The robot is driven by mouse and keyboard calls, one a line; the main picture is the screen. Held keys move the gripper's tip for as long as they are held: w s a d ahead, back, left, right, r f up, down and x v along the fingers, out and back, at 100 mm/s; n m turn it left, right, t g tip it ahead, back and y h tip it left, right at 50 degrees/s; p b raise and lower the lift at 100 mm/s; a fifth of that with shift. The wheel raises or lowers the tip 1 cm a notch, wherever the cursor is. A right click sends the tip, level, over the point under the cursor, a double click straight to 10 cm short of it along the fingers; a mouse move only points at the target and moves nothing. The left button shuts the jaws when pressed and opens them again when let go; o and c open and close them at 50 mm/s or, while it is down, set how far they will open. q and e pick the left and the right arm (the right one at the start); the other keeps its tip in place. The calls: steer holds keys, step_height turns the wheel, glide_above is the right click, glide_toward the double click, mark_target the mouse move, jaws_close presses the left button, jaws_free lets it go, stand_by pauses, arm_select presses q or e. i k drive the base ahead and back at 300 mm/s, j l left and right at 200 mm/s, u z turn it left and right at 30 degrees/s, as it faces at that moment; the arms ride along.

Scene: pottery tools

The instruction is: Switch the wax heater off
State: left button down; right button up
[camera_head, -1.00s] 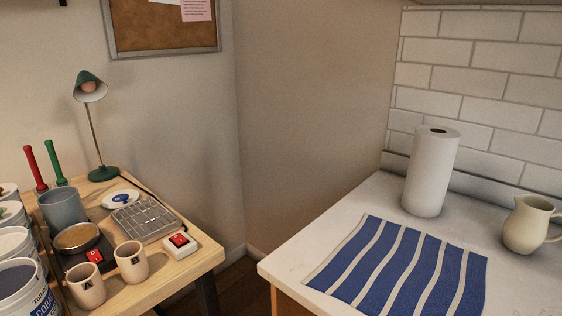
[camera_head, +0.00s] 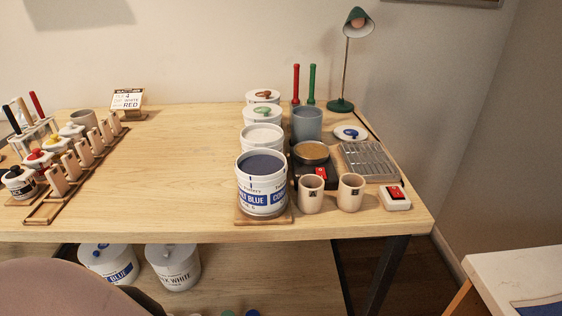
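What looks like the wax heater, a dark square base (camera_head: 307,170) with a round pan of tan wax (camera_head: 312,152) on it, stands toward the right end of the wooden table. A small red switch (camera_head: 321,173) shows at its front right, partly behind two mugs. A separate white box (camera_head: 395,201) with a red rocker switch (camera_head: 396,193) sits near the table's front right corner. I cannot tell either switch's position, or whether the box is wired to the heater. Neither of my grippers is in view.
Two tan mugs (camera_head: 311,195) (camera_head: 350,193) stand just in front of the heater. Glaze buckets (camera_head: 263,186) are left of it, a wire rack (camera_head: 368,162) right, a grey pot (camera_head: 307,124) and green lamp (camera_head: 340,105) behind. The table's middle is clear; a tool rack (camera_head: 76,170) stands left.

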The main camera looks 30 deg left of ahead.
mark_target(321, 172)
steer(key=u, duration=0.85)
